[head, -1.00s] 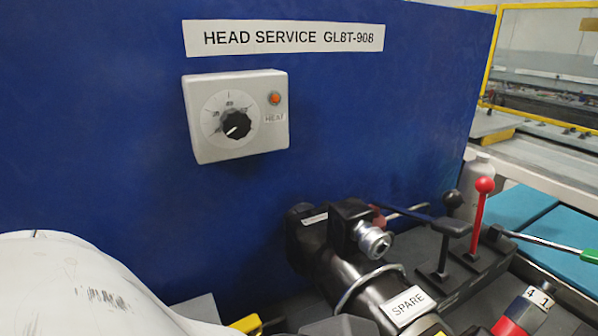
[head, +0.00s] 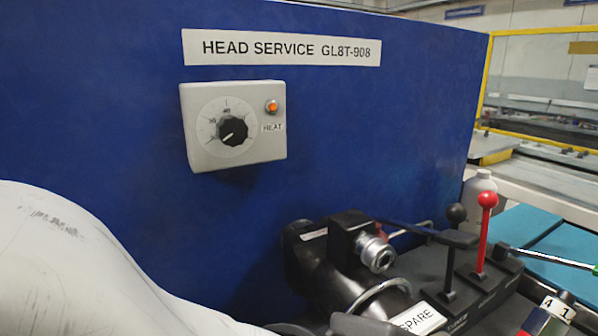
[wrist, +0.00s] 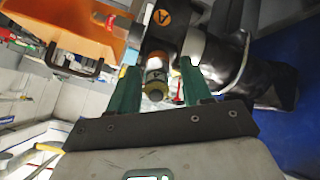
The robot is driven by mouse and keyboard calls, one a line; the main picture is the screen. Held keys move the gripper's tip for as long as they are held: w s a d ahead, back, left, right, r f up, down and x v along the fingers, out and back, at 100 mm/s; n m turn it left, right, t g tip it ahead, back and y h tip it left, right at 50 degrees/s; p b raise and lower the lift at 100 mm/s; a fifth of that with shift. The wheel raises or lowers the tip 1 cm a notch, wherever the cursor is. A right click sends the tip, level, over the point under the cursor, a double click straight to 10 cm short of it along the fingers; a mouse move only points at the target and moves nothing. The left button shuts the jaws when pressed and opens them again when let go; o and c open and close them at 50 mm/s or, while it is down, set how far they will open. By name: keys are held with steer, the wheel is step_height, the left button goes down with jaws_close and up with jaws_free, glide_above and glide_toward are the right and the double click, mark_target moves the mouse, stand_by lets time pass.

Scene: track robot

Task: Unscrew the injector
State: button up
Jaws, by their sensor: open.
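In the wrist view my gripper (wrist: 157,88) has two green fingers, spread apart. Between them is a short cylinder (wrist: 155,80) with a pale metal band and a dark yellowish end, which looks like the injector. Gaps seem to show beside it, so the fingers are not closed on it. Its far end runs up toward a black body with an orange round "A" label (wrist: 162,17). In the head view the gripper is not visible. A dark cylindrical head (head: 345,270) with a "SPARE" label and a ribbed silver fitting (head: 377,254) is at the lower middle.
A grey heat box (head: 232,125) with a black dial and orange lamp is on the blue panel (head: 400,130). A red-knobbed lever (head: 486,225) and a black-knobbed lever (head: 452,255) stand right of the head. An orange bin (wrist: 75,25) is at upper left in the wrist view.

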steer(key=m, duration=0.1)
steer(key=s+m+b, duration=0.1)
steer(key=m+b, duration=0.1)
steer(key=shift+s+d+r+m, duration=0.2)
steer(key=shift+d+m, duration=0.05)
steer(key=shift+m, duration=0.15)
steer(key=m+b, duration=0.2)
steer(key=shift+s+a+r+m, duration=0.15)
steer(key=shift+s+a+m, duration=0.1)
steer(key=shift+m, duration=0.15)
steer(key=shift+w+r, duration=0.1)
steer(key=shift+w, duration=0.5)
steer(key=shift+c, duration=0.2)
steer(key=shift+p, duration=0.3)
jaws_close()
steer(key=shift+r+p, duration=0.1)
steer(key=shift+p, duration=0.2)
